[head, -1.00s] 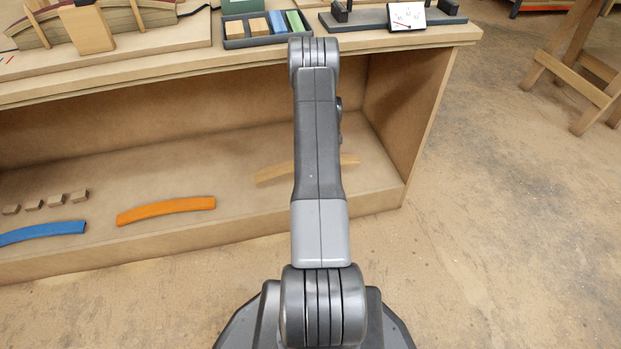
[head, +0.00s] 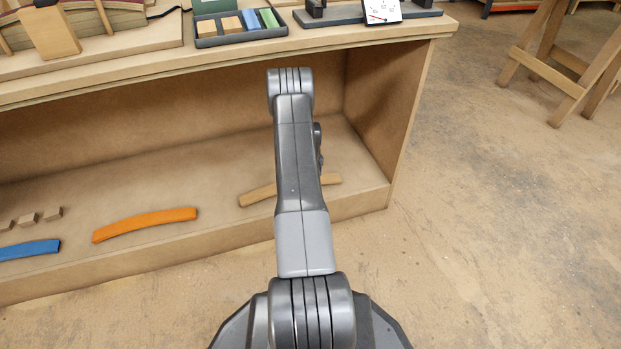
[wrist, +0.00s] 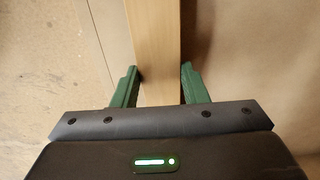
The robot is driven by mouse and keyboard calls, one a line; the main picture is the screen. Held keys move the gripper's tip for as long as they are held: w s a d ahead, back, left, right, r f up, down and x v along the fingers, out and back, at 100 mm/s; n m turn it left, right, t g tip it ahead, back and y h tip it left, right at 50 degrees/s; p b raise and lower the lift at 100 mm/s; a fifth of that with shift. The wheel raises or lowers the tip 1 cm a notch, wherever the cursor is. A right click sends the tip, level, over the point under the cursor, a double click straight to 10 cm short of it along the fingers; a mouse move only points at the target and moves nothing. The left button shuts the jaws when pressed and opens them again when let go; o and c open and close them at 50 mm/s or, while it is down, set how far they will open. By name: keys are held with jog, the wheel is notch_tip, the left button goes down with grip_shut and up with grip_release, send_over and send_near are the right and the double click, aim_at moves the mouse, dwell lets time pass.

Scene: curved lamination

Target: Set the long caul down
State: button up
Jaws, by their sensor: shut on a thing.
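The long caul is a pale, slightly curved wooden strip (head: 258,194) low in the open bay under the bench in the head view. My arm hides its middle. In the wrist view the caul (wrist: 154,40) runs up the picture between the green fingers of my gripper (wrist: 158,82), which is shut on it. I cannot tell whether the caul touches the bay floor. In the head view my gripper is hidden behind my arm.
An orange curved caul (head: 145,223) and a blue one (head: 28,250) lie to the left on the bay floor, with small wooden blocks (head: 28,219) behind the blue one. The bay's right wall (head: 390,120) is close to the caul. A tray of blocks (head: 240,38) sits on the bench.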

jog(key=shift+f, duration=0.2)
jog(key=o, duration=1.1)
jog(key=shift+r, duration=0.1)
notch_tip(320, 180, up, 12)
jog(key=p, duration=0.4)
jog(key=shift+p, duration=0.35)
jog(key=shift+r, duration=0.1)
